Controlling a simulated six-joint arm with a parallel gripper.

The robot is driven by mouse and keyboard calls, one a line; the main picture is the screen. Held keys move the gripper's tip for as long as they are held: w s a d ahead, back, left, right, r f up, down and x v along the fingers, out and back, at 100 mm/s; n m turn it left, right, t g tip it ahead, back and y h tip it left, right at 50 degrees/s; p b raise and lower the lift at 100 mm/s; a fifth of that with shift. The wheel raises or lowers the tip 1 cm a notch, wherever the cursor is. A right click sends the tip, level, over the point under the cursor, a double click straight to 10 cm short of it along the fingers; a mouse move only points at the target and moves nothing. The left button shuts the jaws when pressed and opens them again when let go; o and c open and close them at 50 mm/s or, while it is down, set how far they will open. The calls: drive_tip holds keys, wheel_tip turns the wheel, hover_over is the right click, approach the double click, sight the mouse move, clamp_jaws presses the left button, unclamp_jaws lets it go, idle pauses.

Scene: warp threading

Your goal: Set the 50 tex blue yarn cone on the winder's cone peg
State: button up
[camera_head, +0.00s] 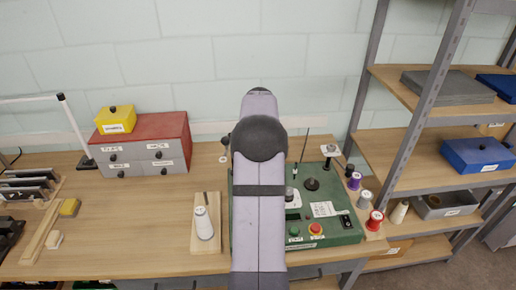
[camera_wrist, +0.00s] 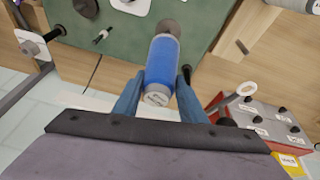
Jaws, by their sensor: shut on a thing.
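The blue yarn cone (camera_wrist: 163,60) is between the two fingers of my gripper (camera_wrist: 163,72) in the wrist view. My gripper is shut on it, and its pale labelled end faces the camera. The winder is a green machine (camera_head: 345,234) on the bench in the head view; its green top (camera_wrist: 110,38) lies behind the cone in the wrist view. A round grey-brown part (camera_wrist: 172,26) shows at the cone's far end; I cannot tell whether they touch. My arm hides the gripper and cone in the head view. I cannot clearly make out the cone peg.
Right of the winder stand several yarn cones, including a red one (camera_head: 375,220) and a purple one (camera_head: 354,181). A white cone (camera_head: 203,223) stands on a wooden board to the left. A red-topped drawer box (camera_head: 143,145) is farther left. Shelving (camera_head: 420,150) borders the right side.

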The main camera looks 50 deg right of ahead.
drive_tip(key=shift+f+b, duration=2)
drive_tip(key=shift+f, duration=1.55)
drive_tip(key=shift+f+b, duration=0.45)
drive_tip(key=shift+f, duration=0.25)
drive_tip(key=o, duration=1.3)
drive_tip(key=shift+b+v, duration=1.35)
drive_tip(key=shift+v, duration=2.35)
